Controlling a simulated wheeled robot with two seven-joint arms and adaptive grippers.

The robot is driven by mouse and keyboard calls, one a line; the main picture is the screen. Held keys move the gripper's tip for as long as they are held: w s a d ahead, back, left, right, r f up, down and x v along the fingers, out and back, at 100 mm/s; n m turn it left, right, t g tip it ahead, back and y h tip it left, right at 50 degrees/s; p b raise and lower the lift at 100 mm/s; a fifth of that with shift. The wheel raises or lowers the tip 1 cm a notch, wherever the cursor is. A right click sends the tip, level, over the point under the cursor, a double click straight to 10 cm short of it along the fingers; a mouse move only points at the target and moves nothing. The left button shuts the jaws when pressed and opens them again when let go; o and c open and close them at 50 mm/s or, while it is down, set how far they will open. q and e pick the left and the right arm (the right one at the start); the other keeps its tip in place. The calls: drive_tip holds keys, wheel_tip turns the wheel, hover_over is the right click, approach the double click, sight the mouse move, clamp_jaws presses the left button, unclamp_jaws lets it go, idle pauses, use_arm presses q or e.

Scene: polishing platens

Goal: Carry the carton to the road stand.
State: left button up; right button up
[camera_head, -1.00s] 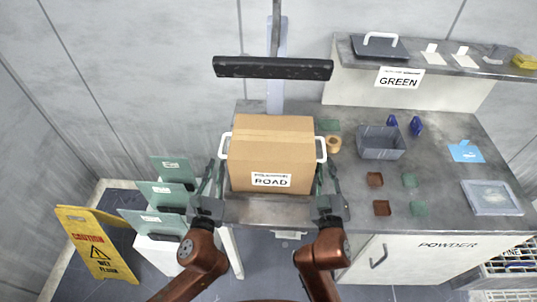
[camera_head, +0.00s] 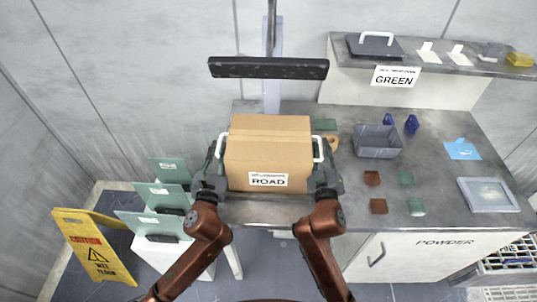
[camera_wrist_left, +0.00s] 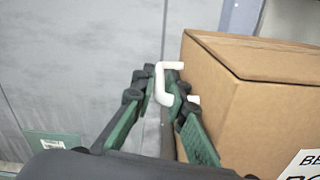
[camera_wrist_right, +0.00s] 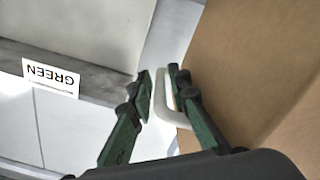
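The brown carton (camera_head: 268,152) stands upright on the grey bench, with a ROAD label on its front and a white handle on each side. My left gripper (camera_wrist_left: 161,74) is open, its fingers on either side of the left handle (camera_wrist_left: 160,93). My right gripper (camera_wrist_right: 160,76) is open at the right handle (camera_wrist_right: 163,108), with one finger reaching into the handle's loop and the other outside it. Whether the fingers touch the handles I cannot tell. I cannot pick out a road stand in these views.
Right of the carton, the bench (camera_head: 440,190) holds a grey bin (camera_head: 377,142), small brown and green blocks and a framed pane (camera_head: 488,194). A raised shelf labelled GREEN (camera_head: 396,76) is behind. A dark bar (camera_head: 268,67) hangs beyond the carton. A yellow floor sign (camera_head: 95,248) stands left.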

clamp_jaws()
idle(0.8)
drive_tip(key=shift+a+r, duration=0.1)
drive_tip(key=shift+r, duration=0.2)
